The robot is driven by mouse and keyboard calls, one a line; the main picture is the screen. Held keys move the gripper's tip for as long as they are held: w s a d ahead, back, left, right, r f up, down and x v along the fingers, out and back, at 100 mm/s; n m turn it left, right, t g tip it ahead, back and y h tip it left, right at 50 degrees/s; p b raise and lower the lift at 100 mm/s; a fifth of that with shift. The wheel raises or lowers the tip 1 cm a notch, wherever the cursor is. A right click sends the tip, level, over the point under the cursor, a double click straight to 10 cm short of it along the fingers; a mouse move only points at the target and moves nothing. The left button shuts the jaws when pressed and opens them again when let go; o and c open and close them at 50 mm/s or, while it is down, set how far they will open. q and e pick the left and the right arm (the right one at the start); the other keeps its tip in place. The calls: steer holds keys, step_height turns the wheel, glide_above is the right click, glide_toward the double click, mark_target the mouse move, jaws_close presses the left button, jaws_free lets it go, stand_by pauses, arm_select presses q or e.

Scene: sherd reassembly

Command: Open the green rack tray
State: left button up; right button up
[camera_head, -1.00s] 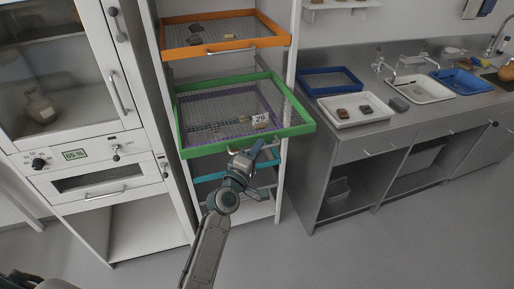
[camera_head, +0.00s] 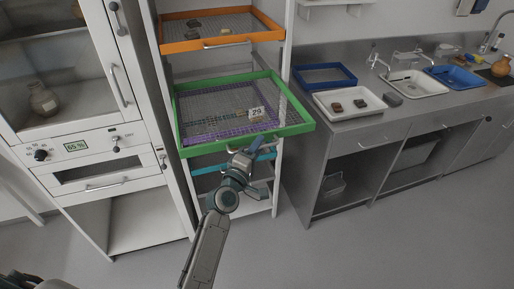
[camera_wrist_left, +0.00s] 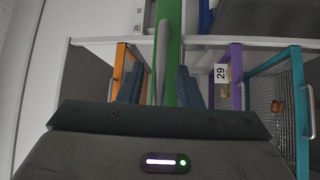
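The green rack tray (camera_head: 292,128) sticks out of the white rack below the orange tray, with its mesh floor showing. Its grey handle runs along the front, and in the left wrist view the handle (camera_wrist_left: 160,45) stands upright in front of the green front (camera_wrist_left: 170,20). My left gripper (camera_head: 250,152) is at this handle. In the left wrist view its dark fingers (camera_wrist_left: 160,80) lie on either side of the handle, and the tray moves with the hand. The exact finger contact is hard to see. My right gripper is not in view.
An orange tray (camera_head: 270,33) is above. A purple tray with a 29 label (camera_head: 256,112) shows through the green mesh, and a teal tray (camera_head: 205,169) is lower. A cabinet (camera_head: 145,160) stands left, a sink counter (camera_head: 330,125) right. Floor in front is clear.

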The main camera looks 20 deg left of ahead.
arm_select(q)
steer(key=shift+s+f, duration=0.15)
steer(key=shift+s, duration=0.15)
steer(key=b+v, duration=0.2)
steer(key=v, duration=0.8)
steer(key=shift+s+b, duration=0.15)
steer(key=shift+b, duration=0.15)
